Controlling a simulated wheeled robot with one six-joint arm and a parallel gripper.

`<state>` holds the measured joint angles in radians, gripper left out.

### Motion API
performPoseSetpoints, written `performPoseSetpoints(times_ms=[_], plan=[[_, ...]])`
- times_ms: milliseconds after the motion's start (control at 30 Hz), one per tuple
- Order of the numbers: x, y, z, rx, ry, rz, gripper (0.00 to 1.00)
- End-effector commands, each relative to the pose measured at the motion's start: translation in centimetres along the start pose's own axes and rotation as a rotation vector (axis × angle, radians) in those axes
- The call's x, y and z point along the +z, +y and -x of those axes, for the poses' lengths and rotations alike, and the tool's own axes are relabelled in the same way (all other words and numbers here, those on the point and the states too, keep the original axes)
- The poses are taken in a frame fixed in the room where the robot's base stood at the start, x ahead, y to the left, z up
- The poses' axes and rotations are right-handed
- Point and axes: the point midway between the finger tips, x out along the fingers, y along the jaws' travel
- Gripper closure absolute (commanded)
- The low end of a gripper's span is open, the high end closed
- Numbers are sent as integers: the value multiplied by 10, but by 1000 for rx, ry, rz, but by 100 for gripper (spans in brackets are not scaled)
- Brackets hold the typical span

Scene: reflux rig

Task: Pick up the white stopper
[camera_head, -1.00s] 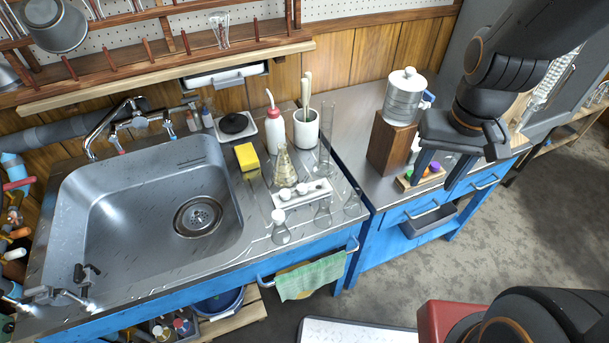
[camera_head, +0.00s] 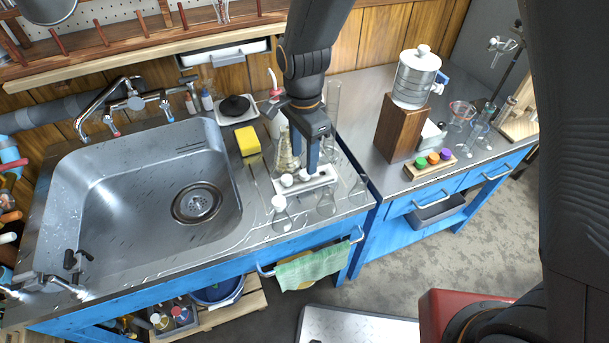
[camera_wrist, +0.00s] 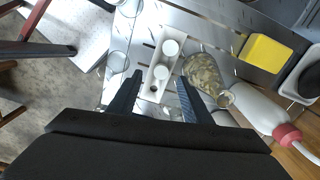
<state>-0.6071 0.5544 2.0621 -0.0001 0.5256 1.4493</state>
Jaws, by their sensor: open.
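A white rack (camera_wrist: 141,73) stands on the steel counter right of the sink; it also shows in the head view (camera_head: 322,183). Two round white stoppers sit in it, one (camera_wrist: 170,47) farther from my gripper and one (camera_wrist: 161,72) in line with the fingertips. A dark hole near the second stopper looks empty. In the head view one stopper (camera_head: 287,180) shows at the rack's left; my fingers partly cover the rest. My gripper (camera_wrist: 160,76) is open above the rack, also in the head view (camera_head: 312,168), with nothing held.
A flask with pale brown contents (camera_wrist: 203,72) stands close behind the rack, beside one finger. Clear flasks (camera_head: 326,204) stand in front. A white wash bottle (camera_wrist: 252,106) and yellow sponge (camera_wrist: 264,54) are nearby. The sink (camera_head: 130,200) lies left.

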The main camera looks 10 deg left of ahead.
Motion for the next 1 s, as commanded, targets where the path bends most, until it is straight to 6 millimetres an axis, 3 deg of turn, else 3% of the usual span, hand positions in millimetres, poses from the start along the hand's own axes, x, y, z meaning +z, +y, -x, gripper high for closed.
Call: performPoseSetpoints(times_ms=[500,800,867,1000], plan=[[-3,-2,-53,2,0,1,55],[-4,-3,-58,-1,0,1,55],[-3,-3,-58,-1,0,1,62],[-3,-3,-58,-1,0,1,86]])
